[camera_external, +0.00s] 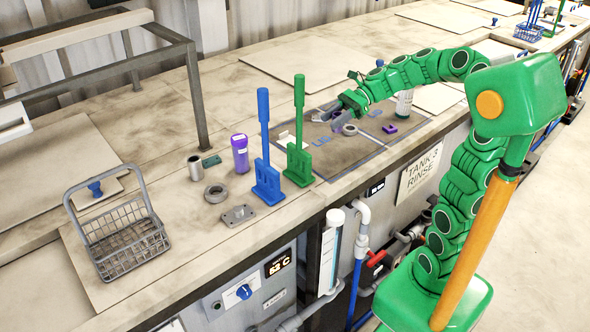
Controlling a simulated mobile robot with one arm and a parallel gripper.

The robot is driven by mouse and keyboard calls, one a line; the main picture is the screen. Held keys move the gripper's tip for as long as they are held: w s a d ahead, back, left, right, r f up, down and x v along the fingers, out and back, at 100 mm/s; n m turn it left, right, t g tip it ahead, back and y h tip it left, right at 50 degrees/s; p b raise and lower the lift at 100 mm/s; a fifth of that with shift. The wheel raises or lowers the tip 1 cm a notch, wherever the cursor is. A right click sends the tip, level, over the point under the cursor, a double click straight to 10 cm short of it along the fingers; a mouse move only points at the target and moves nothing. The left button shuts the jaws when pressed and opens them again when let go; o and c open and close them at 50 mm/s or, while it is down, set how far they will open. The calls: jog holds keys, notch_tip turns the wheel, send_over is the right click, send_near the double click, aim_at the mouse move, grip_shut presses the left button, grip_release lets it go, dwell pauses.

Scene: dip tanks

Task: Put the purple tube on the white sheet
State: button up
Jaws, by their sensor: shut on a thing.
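A purple tube (240,153) with a pale label stands upright on the counter, left of the blue long-handled tool. My gripper (345,116) is well to its right, over the outlined grey-brown mat. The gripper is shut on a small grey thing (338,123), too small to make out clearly. The purple tube is apart from the gripper. I cannot pick out a white sheet on the counter with certainty; a white sign (420,170) reading "TANK 3 RINSE" hangs on the front panel.
Blue (266,185) and green (299,165) long-handled tools stand between tube and gripper. A grey wire basket (125,238) is at left. A grey ring (215,194) and plate (238,215) lie near the tube. The mat (335,155) holds a purple block (390,128) and another ring (350,129).

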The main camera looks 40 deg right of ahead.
jog(key=w+f, duration=0.2)
jog(key=w, duration=0.3)
jog(key=w+a+f, duration=0.1)
jog(key=w+f, duration=0.2)
jog(key=w, duration=0.3)
jog(key=w+a+f, duration=0.1)
jog(key=w+f, duration=0.2)
jog(key=w, duration=0.3)
jog(key=shift+w+a+f, duration=0.1)
jog(key=shift+a+f, duration=0.15)
jog(key=shift+w+a+f, duration=0.1)
jog(key=shift+w+f, duration=0.35)
jog(key=shift+f, duration=0.1)
jog(key=shift+w+f, duration=0.1)
jog(key=shift+f, duration=1.6)
jog(key=shift+f, duration=0.1)
jog(key=o, duration=1.1)
